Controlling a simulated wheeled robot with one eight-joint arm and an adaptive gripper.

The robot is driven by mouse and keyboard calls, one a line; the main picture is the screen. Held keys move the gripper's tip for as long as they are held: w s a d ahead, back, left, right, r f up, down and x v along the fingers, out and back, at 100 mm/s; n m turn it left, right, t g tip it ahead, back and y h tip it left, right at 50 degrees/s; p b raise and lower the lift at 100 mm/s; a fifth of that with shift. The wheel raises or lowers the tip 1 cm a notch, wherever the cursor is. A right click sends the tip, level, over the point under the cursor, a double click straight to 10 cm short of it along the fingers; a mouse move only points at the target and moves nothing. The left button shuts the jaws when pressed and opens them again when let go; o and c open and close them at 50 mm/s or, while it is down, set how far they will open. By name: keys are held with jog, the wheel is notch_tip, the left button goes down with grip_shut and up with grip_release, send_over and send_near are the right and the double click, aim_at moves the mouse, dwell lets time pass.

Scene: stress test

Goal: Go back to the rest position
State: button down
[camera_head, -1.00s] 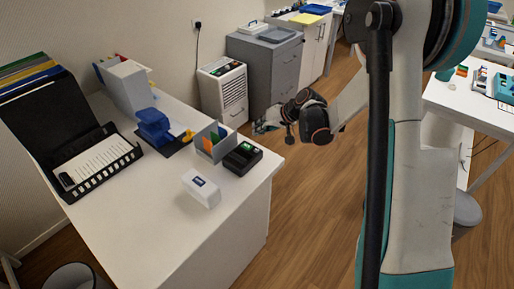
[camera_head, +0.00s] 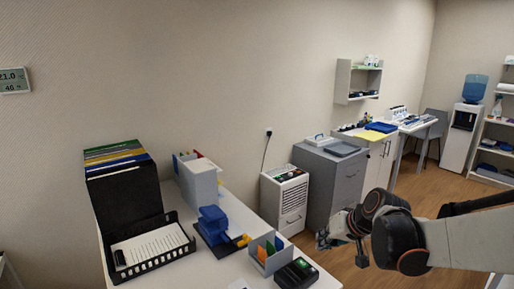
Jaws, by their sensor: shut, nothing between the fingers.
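My gripper (camera_head: 326,238) is at the end of my arm, which reaches in from the right edge. It is small and dark in the picture, in front of the grey cabinet (camera_head: 334,187) and to the right of the white desk (camera_head: 222,270). Its fingers are shut with nothing visible between them. It stands apart from the desk items.
On the desk are a black tray (camera_head: 150,258), a blue stacked object (camera_head: 213,226), a grey divider holder (camera_head: 262,257) and a black device (camera_head: 297,274). A white drawer unit (camera_head: 284,201) stands behind. Wood floor (camera_head: 440,190) is open at the right.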

jog(key=s+r+h, duration=0.2)
jog(key=s, duration=1)
jog(key=s+d+r+h, duration=0.1)
jog(key=s+r, duration=0.2)
jog(key=s, duration=0.8)
jog(key=shift+s+n+h, duration=0.3)
jog(key=shift+s+h, duration=0.1)
